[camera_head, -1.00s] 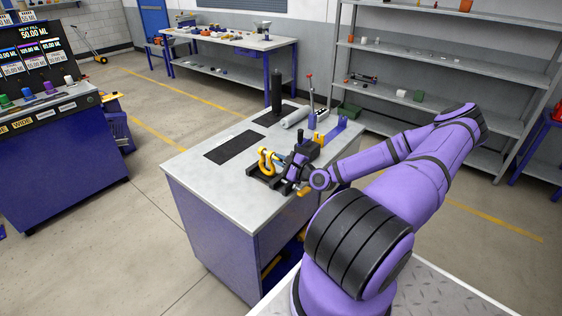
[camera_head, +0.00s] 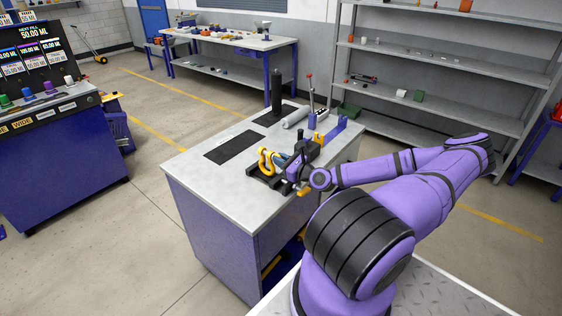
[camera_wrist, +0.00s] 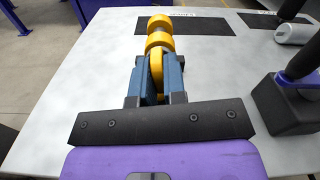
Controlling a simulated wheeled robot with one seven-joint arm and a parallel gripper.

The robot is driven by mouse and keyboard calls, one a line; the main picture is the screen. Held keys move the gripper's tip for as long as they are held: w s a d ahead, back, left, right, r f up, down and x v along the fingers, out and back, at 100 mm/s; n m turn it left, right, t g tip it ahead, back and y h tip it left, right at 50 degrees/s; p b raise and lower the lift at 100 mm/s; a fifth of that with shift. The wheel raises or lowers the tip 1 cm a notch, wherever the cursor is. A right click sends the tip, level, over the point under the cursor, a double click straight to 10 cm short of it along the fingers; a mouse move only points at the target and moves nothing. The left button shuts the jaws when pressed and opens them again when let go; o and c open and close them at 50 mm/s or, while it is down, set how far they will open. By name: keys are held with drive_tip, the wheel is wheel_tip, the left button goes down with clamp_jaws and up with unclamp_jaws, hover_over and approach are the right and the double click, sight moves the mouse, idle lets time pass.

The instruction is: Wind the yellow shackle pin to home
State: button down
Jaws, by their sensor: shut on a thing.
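The yellow shackle (camera_head: 264,158) stands in a dark holder on the near part of the grey-topped bench. In the wrist view its rounded yellow body (camera_wrist: 160,25) shows beyond my fingertips. My gripper (camera_wrist: 156,82) reaches it from the right in the head view and is shut on the yellow shackle pin (camera_wrist: 157,68). The pin's flat yellow head sits between the two blue-grey fingers. The pin's thread and how far it sits in the shackle are hidden.
Black mats (camera_head: 231,146) lie on the bench top (camera_head: 195,165). A dark upright cylinder (camera_head: 276,92), a grey cylinder (camera_head: 295,117) and a red-tipped lever (camera_head: 310,95) stand or lie behind the shackle. The bench's left part is clear.

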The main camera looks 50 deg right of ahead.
drive_tip(key=shift+m, duration=0.5)
drive_tip(key=m, duration=0.3)
drive_tip(key=shift+m, duration=0.9)
drive_tip(key=m, duration=0.3)
drive_tip(key=shift+m, duration=0.9)
